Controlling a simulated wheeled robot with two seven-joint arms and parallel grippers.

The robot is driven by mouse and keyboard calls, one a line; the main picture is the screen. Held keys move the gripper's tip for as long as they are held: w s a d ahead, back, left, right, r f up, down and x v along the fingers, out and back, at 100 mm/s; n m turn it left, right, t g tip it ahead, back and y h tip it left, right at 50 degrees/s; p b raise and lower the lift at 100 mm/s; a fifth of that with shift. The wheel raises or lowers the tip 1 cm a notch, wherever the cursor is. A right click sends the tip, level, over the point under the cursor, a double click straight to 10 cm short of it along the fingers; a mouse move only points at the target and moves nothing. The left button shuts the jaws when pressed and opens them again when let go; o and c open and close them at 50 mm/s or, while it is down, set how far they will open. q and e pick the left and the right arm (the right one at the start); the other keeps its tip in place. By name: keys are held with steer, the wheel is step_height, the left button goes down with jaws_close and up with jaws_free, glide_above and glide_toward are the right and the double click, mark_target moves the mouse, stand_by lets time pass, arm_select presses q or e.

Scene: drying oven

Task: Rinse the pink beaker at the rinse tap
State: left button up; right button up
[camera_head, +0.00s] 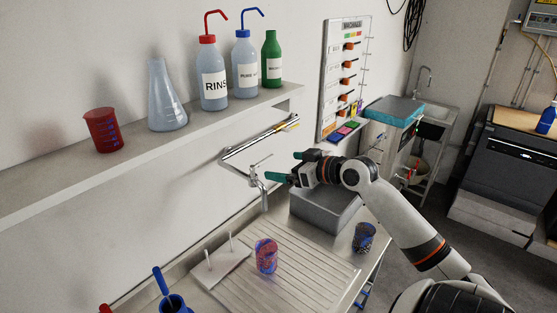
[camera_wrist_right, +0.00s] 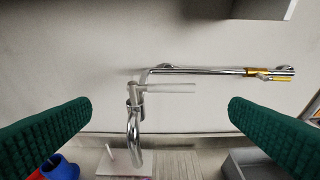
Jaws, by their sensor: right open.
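The pink beaker (camera_head: 266,255), with blue markings, stands upright on the ribbed draining board (camera_head: 308,282), below and in front of the rinse tap. The chrome rinse tap (camera_head: 258,180) comes from the wall, its spout pointing down. It also shows in the wrist view (camera_wrist_right: 133,125), with a pale lever (camera_wrist_right: 170,88). I cannot see any water running. My right gripper (camera_head: 283,166) is open and empty beside the tap's upper part. Its green fingers frame the tap in the wrist view (camera_wrist_right: 160,122), apart from it. My left gripper is out of view.
A peg plate (camera_head: 222,262) is left of the pink beaker. The shelf (camera_head: 190,137) above holds a red beaker (camera_head: 104,130), a flask (camera_head: 166,100) and bottles.

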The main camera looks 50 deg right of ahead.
mark_target(263, 162)
steer(key=shift+p+x, duration=2.05)
steer(key=shift+x, duration=3.8)
steer(key=shift+d+r, duration=0.1)
steer(key=shift+r, duration=0.1)
